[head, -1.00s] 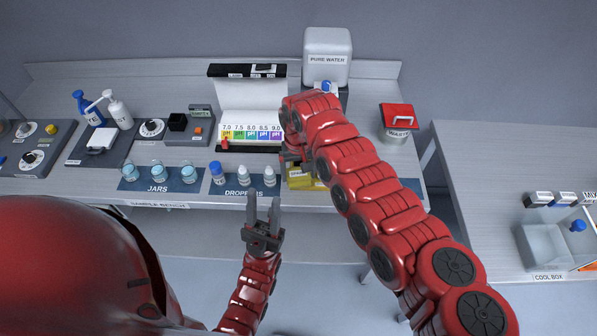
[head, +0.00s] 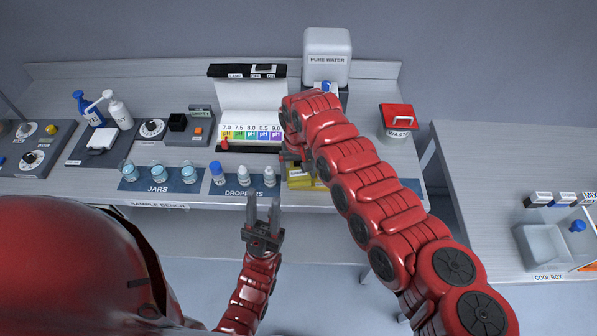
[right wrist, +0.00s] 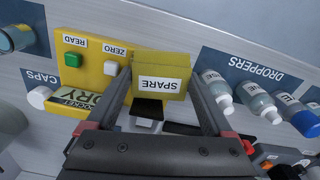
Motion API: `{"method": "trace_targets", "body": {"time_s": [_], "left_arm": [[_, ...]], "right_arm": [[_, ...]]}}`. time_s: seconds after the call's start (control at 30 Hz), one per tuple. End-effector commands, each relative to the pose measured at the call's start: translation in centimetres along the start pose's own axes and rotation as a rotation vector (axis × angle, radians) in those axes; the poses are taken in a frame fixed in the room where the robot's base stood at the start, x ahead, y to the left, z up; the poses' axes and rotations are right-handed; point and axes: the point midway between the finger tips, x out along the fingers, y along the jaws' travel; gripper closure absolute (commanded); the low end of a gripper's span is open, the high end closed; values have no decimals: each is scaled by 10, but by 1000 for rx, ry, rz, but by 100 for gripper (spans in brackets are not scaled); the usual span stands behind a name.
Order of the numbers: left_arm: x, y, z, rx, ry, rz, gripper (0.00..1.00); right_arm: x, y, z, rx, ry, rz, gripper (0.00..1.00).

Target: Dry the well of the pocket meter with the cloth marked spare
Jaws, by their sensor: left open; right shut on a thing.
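The cloth marked SPARE (right wrist: 174,84), yellow with a white label, is between the fingertips of my right gripper (right wrist: 160,76), which is shut on it. The yellow pocket meter (right wrist: 83,80) shows beside and behind the cloth in the right wrist view, with a green READ button, a white ZERO button and the word DRY on its face. I cannot make out its well, nor whether the cloth touches it. In the head view my right arm hides most of the meter and gripper. My left gripper (head: 263,207) is open and empty, in front of the bench edge.
Several droppers (head: 253,176) stand on a blue mat left of my right gripper, with jars (head: 158,172) farther left. A pH colour chart (head: 252,115) and a pure water dispenser (head: 327,60) stand behind. A red-lidded waste bin (head: 397,120) is at the right, beyond my arm.

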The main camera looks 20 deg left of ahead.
Motion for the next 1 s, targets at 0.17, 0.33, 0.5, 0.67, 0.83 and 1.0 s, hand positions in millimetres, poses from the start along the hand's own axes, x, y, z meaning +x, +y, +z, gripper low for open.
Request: {"method": "trace_targets", "body": {"time_s": [0.17,0.33,0.5,0.67,0.83,1.0], "left_arm": [[10,0,-2,0,0,0,59],[16,-1,-3,0,0,0,59],[19,-1,-3,0,0,0,59],[21,-1,-3,0,0,0,59],[20,-1,-4,0,0,0,59],[20,-1,-3,0,0,0,59]], "right_arm": [[-19,1,-1,2,2,0,66],[-38,0,-1,2,3,-1,66],[-55,0,-1,0,4,-1,66],[-67,0,0,1,0,0,66],[-68,0,0,0,0,0,66],[-68,0,0,0,0,0,66]]}}
